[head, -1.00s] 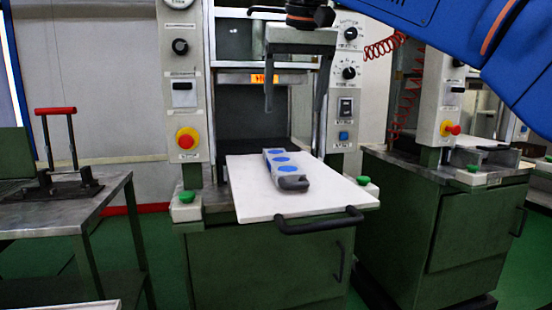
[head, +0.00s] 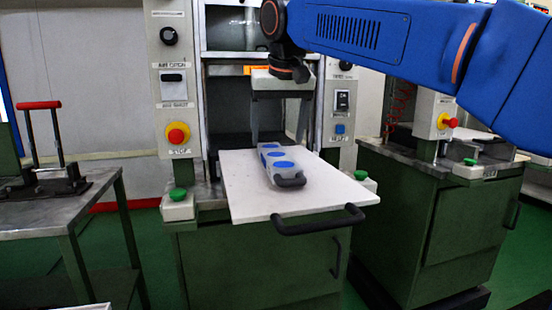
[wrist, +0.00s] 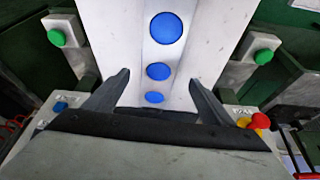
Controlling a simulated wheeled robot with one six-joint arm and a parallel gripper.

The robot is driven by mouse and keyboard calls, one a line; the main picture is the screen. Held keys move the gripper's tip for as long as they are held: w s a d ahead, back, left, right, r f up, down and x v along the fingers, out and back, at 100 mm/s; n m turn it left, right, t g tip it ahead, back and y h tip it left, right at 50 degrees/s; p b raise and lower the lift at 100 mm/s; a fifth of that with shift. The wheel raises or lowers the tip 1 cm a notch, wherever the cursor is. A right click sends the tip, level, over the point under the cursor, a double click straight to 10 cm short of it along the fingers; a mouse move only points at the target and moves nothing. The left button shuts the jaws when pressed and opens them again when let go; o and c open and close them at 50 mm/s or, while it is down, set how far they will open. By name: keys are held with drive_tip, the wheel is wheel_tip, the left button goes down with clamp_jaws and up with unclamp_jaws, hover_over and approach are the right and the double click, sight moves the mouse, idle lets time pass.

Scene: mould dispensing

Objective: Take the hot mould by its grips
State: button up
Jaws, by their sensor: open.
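The mould (head: 266,169) is a long grey block with three blue discs on top and a dark grip at its near end. It lies on the white board (head: 240,200) in front of the press. My gripper (head: 278,138) is open and empty, pointing down above the far part of the mould. In the wrist view the fingers of my gripper (wrist: 159,78) stand to either side of the mould (wrist: 164,54), apart from it. The far grip of the mould is hidden in the head view. Whether a fingertip is level with the mould I cannot tell.
The board has a black handle (head: 318,220) at its front edge. Press columns with a red stop button (head: 177,135) and a control panel (head: 342,105) flank the opening. Green buttons (head: 178,194) sit beside the board. A bench with a red-handled tool (head: 40,105) stands left.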

sight(276, 155)
drive_tip(key=shift+x, duration=2.95)
drive_tip(key=shift+w+r, duration=0.1)
drive_tip(key=c, duration=1.9)
drive_tip(key=shift+o, duration=0.2)
